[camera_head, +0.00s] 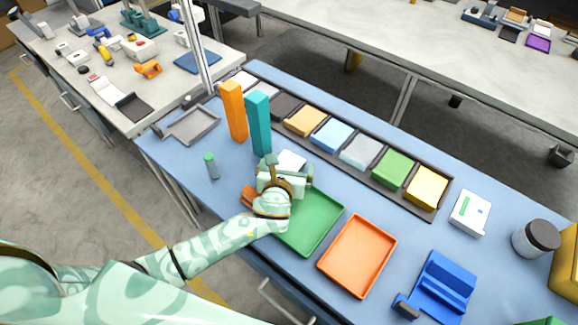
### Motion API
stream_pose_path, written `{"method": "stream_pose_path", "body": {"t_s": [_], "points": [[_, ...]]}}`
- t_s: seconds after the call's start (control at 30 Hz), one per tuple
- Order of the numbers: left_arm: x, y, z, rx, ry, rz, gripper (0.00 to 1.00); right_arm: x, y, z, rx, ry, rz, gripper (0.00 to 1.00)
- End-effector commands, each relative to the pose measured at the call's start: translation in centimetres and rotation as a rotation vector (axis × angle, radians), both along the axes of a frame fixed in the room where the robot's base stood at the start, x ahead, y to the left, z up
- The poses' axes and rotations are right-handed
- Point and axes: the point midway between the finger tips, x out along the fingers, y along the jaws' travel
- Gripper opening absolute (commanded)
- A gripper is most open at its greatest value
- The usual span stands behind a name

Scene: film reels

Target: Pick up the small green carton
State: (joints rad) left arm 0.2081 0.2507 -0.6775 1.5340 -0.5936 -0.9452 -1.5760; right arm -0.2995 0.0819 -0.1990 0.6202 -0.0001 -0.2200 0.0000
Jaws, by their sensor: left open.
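A green carton (393,168) stands in the long dark tray (437,213) near its right end, between a grey carton and a yellow carton. My left gripper (289,167) is open, above the blue table by the far edge of the green tray (322,236). It is to the left of the green carton and well apart from it. A white block (291,158) shows just behind the fingers, partly hidden by them; I cannot tell whether they touch it. My right gripper is not in view.
A tall orange block (233,112) and a tall teal block (259,123) stand left of my gripper. An orange tray (357,256), a blue holder (443,283), a white box (470,212) and a dark-lidded jar (537,238) lie to the right.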

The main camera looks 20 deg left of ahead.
Motion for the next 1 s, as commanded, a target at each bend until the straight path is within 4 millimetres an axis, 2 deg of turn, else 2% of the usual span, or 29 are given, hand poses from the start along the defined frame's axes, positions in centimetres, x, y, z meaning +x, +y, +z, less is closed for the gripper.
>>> {"method": "stream_pose_path", "body": {"t_s": [0.17,0.27,0.4,0.77,0.87,1.0], "points": [[0.0,0.0,0.1,-0.001,0.0,0.0,1.0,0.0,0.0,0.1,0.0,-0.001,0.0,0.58],[0.0,0.0,0.1,-0.001,0.0,0.0,0.78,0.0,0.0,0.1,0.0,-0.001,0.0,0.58],[0.0,0.0,0.1,-0.001,0.0,0.0,0.4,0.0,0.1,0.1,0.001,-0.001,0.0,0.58],[0.0,0.0,0.3,-0.002,0.0,0.001,0.4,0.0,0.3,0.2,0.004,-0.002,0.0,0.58],[0.0,0.0,1.2,-0.003,-0.001,0.0,0.4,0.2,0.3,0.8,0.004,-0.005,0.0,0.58],[0.1,0.0,3.6,-0.002,-0.005,0.0,0.4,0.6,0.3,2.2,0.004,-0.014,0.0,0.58]]}}
